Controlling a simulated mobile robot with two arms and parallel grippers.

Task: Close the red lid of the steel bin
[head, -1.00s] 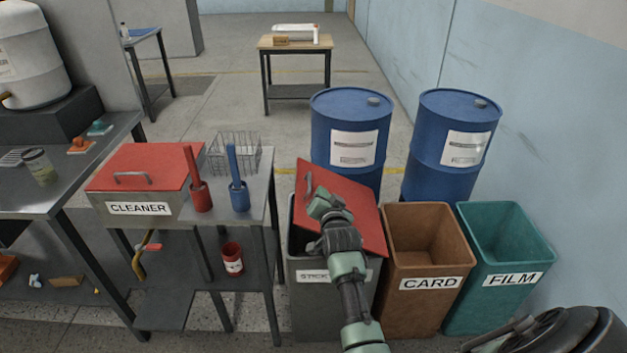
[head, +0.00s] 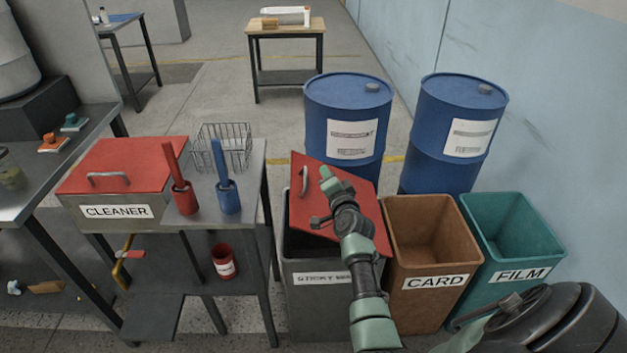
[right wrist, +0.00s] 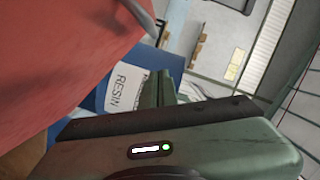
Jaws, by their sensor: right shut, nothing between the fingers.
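The steel bin (head: 300,300) is a grey bin with a partly covered label, standing left of the brown bin. Its red lid (head: 368,212) is raised and tilted, with a pale handle (head: 304,180) near its left edge. The dark bin mouth shows below the lid. My right gripper (head: 326,178) is shut and empty, in front of the lid near the handle; whether it touches cannot be told. In the right wrist view the shut fingers (right wrist: 160,88) show with a large red surface (right wrist: 60,60), apparently the lid, at the left. My left gripper is not in view.
A brown CARD bin (head: 425,245) and a teal FILM bin (head: 512,238) stand open to the right. Two blue drums (head: 345,100) stand behind. A bench at the left holds a red-lidded CLEANER box (head: 114,213), two upright tools and a wire basket (head: 223,147).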

